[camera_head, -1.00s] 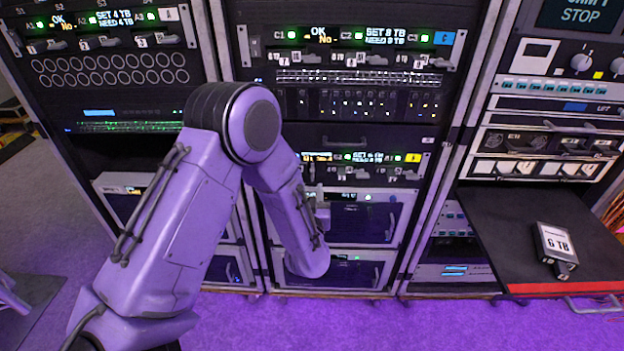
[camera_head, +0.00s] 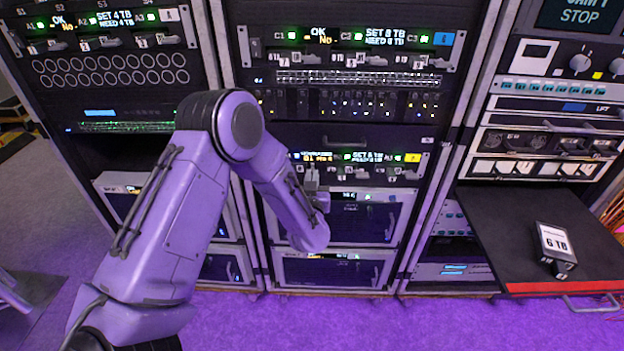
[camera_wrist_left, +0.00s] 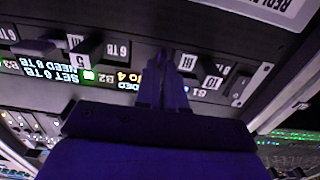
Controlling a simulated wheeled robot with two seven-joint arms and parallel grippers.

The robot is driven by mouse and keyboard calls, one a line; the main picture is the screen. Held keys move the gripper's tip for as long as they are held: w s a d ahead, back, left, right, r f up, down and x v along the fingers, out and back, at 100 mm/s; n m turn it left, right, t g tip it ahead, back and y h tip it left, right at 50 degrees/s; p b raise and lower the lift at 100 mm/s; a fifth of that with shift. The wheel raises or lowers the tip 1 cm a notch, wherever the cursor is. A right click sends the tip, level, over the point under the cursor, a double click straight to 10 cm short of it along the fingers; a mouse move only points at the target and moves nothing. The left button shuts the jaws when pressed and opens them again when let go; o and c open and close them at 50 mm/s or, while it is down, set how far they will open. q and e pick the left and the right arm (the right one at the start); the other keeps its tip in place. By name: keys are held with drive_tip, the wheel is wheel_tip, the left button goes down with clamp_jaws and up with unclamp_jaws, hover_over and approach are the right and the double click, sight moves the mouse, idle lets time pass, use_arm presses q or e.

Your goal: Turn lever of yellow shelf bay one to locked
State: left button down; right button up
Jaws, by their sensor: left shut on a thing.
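The yellow shelf, marked by its yellow tag (camera_head: 413,158), is in the middle rack in the head view. Bay one is at its left end, with a lit display (camera_head: 316,157). My left gripper (camera_head: 313,182) is in front of bay one, partly hidden by my own arm. In the left wrist view, which shows the shelf upside down, my left gripper's fingers (camera_wrist_left: 165,72) are shut at the bay one front, on its lever. The lever is mostly hidden between the fingers. A dark block marked 10 (camera_wrist_left: 212,77) is beside them. My right gripper is not in view.
Bay two's block marked 5 (camera_wrist_left: 82,45) is near the fingers in the left wrist view. The blue-tagged shelf (camera_head: 444,39) is higher in the same rack. A module marked 6 TB (camera_head: 555,243) lies on a black pull-out tray (camera_head: 490,225) at right.

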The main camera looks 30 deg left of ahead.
use_arm(q)
drive_tip(key=shift+s+a+f+n+b, duration=0.1)
drive_tip(key=shift+n+b, duration=0.75)
drive_tip(key=shift+n, duration=2.1)
drive_tip(key=shift+d+f+n+b, duration=0.1)
drive_tip(key=shift+n+b, duration=0.75)
drive_tip(key=shift+n, duration=2.15)
drive_tip(key=shift+s+a+f+n+b, duration=0.1)
drive_tip(key=shift+n+b, duration=0.75)
drive_tip(key=shift+n, duration=2.1)
drive_tip(key=c, duration=1.2)
unclamp_jaws()
drive_tip(key=shift+w, duration=0.1)
drive_tip(key=shift+c, duration=0.2)
